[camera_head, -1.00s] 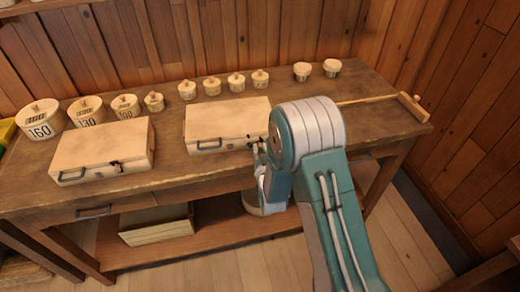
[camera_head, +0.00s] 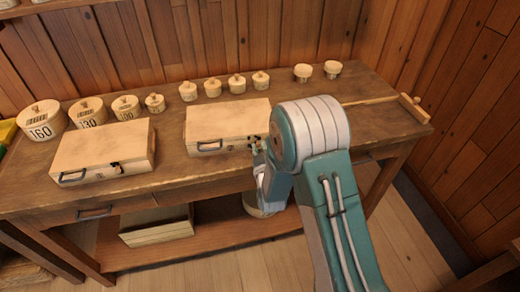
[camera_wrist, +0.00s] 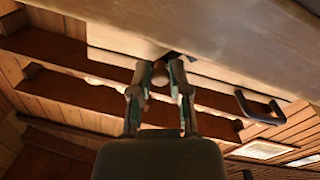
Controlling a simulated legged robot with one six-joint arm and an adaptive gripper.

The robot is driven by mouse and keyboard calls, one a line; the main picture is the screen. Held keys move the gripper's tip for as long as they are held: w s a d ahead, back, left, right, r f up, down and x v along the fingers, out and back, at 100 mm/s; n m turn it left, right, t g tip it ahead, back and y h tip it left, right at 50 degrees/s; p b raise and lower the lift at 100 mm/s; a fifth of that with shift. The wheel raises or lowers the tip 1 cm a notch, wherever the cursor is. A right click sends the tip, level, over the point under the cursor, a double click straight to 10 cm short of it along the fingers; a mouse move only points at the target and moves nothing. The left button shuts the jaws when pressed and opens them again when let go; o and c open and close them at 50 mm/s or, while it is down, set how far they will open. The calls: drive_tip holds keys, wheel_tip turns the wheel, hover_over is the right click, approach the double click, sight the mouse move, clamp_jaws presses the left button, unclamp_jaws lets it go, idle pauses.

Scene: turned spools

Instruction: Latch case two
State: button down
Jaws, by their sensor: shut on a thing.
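Two pale wooden cases lie on the workbench with lids down. The right case (camera_head: 222,120) has a dark handle (camera_head: 209,146) and a dark latch at the right of its front; the left case (camera_head: 100,150) has a similar handle and latch (camera_head: 116,167). My gripper (camera_head: 256,148) is at the front of the right case, at its latch. In the wrist view, my gripper (camera_wrist: 160,76) is shut on a small round brown latch knob (camera_wrist: 160,77) below the case front (camera_wrist: 230,40). The latch itself is mostly hidden by the fingers.
Several lidded round boxes stand behind the cases, including one marked 160 (camera_head: 41,122). A wooden rod (camera_head: 370,100) with a crosspiece lies at the right. A box (camera_head: 157,226) sits on the lower shelf.

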drive_tip(key=n, duration=0.2)
drive_tip(key=a+r+n, duration=0.1)
drive_tip(key=n, duration=0.1)
drive_tip(key=shift+s, duration=0.1)
drive_tip(key=shift+a+r+n, duration=0.1)
drive_tip(key=shift+a+n, duration=0.15)
drive_tip(key=shift+n, duration=0.95)
drive_tip(key=shift+s, duration=0.1)
drive_tip(key=c, duration=0.6)
unclamp_jaws()
drive_tip(key=shift+a, duration=0.1)
drive_tip(key=v, duration=1.1)
drive_tip(key=shift+s, duration=0.4)
